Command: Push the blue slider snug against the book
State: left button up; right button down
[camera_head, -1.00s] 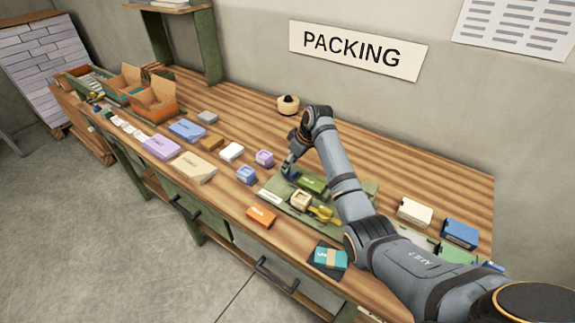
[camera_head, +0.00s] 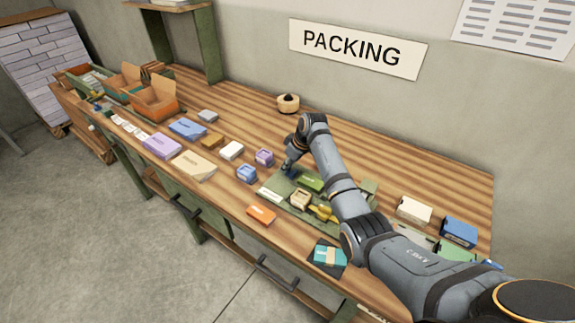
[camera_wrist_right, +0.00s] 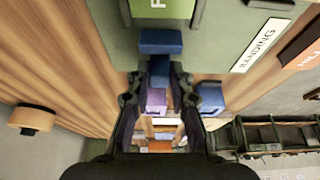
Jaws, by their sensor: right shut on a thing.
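The blue slider (camera_wrist_right: 160,42) is on the green board (camera_wrist_right: 205,55) in the right wrist view, with a raised blue part between my fingertips. My right gripper (camera_wrist_right: 160,75) is shut on that part. The green book (camera_wrist_right: 163,12) lies just beyond the slider at the top edge and is cut off there. In the head view, my right gripper (camera_head: 289,166) is low at the board's far left, beside the green book (camera_head: 311,184), and mostly hides the slider. My left gripper is not in view.
A beige block (camera_head: 300,199) and a yellow tool (camera_head: 323,212) are on the board near the book. A purple box (camera_head: 264,157) and a blue box (camera_head: 246,173) stand left of it. A tape roll (camera_head: 288,103) is at the back.

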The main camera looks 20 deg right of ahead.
aim_at(295, 173)
jog(key=s+d+p, duration=0.1)
jog(key=p, duration=0.1)
jog(key=s+d+p, duration=0.1)
jog(key=s+p, duration=0.1)
jog(key=shift+d+r, duration=0.15)
jog(key=shift+d, duration=0.05)
jog(key=shift+f, duration=0.3)
jog(key=c, duration=1.6)
grip_release()
jog(key=shift+c, duration=0.2)
jog(key=o, duration=0.4)
jog(key=shift+s+d+r, duration=0.1)
jog(key=shift+s+d, duration=0.05)
jog(key=shift+o, duration=0.2)
jog(key=shift+r, duration=0.25)
jog(key=v, duration=1.1)
jog(key=shift+s+r, duration=0.2)
jog(key=shift+r, duration=0.05)
